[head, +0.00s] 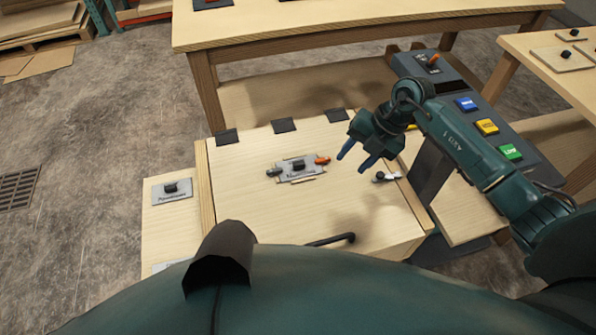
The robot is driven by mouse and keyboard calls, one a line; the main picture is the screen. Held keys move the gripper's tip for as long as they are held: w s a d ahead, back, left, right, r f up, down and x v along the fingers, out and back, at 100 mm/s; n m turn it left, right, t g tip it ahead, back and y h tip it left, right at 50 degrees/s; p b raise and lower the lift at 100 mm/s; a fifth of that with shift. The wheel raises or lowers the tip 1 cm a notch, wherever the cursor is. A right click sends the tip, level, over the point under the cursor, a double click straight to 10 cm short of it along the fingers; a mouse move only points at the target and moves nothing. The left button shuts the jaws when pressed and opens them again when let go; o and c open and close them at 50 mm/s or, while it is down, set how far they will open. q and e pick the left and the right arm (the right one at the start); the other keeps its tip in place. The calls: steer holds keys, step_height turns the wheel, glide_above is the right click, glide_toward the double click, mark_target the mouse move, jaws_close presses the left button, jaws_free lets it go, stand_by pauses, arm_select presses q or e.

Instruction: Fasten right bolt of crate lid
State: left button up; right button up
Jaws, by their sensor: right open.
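The pale wooden crate lid (290,215) lies closed below me, with dark square hinges along its far edge and a dark handle (331,240) at its near edge. A small black and white fitting (385,177), which looks like the right bolt, sits near the lid's right edge. Whether it is fastened is too small to tell. My right gripper (350,165) is open and empty, with blue fingertips pointing down and left over the lid. It is apart from the fitting, to its left and slightly farther back. My left gripper is out of view.
A labelled plate (297,169) with a black knob and an orange-tipped part (322,160) sits mid-lid. A grey console (455,105) with blue, yellow and green buttons stands right, partly behind my right arm. A wooden table (350,25) stands behind. A side panel (172,190) lies left.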

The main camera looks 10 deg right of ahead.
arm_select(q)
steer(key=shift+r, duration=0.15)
arm_select(e)
steer(key=s+a+r+t+y, duration=0.1)
steer(key=s+a+y, duration=0.1)
steer(key=a+y, duration=0.2)
steer(key=s+a+r+t+y, duration=0.1)
steer(key=a+y, duration=0.3)
steer(key=a, duration=0.6)
steer(key=shift+s+r+y, duration=0.4)
steer(key=shift+s+r, duration=0.3)
steer(key=shift+r, duration=0.05)
